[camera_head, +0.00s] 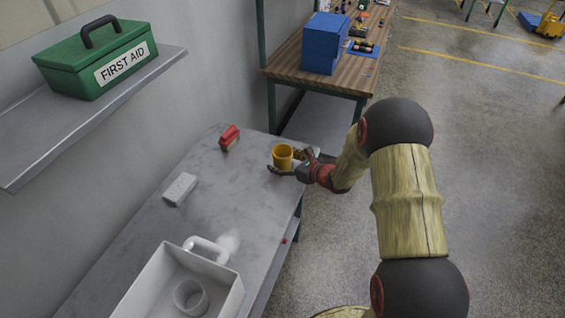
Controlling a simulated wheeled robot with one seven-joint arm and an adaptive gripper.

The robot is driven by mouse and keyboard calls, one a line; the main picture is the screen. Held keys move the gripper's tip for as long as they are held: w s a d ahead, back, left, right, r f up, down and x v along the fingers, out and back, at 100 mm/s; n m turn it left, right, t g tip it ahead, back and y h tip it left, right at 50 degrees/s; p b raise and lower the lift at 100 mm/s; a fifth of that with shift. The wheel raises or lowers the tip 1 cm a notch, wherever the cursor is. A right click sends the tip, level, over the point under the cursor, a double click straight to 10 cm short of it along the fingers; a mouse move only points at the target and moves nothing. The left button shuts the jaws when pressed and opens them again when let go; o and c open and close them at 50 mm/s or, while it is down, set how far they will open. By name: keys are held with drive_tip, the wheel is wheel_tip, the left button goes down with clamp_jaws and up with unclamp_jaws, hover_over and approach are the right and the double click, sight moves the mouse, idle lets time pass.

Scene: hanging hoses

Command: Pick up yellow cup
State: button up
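The yellow cup (282,157) stands upright near the right edge of the grey table. Its handle side faces right, toward my gripper. My gripper (289,164) comes in from the right, low over the table, with its fingers spread. One dark finger reaches past the front of the cup, and the other is on the far side near the handle. I cannot tell whether either finger touches the cup. The lower part of the cup is partly hidden by the near finger.
The grey table (150,230) also holds a red object (229,137), a light grey block (180,188) and a white bin (150,292) with a round vessel inside. A shelf (40,140) with a green first aid box (97,60) juts out at left. A wooden workbench (290,58) stands behind.

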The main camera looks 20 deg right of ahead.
drive_tip(key=shift+c, duration=1.2)
drive_tip(key=c, duration=1.1)
drive_tip(key=shift+c, duration=0.2)
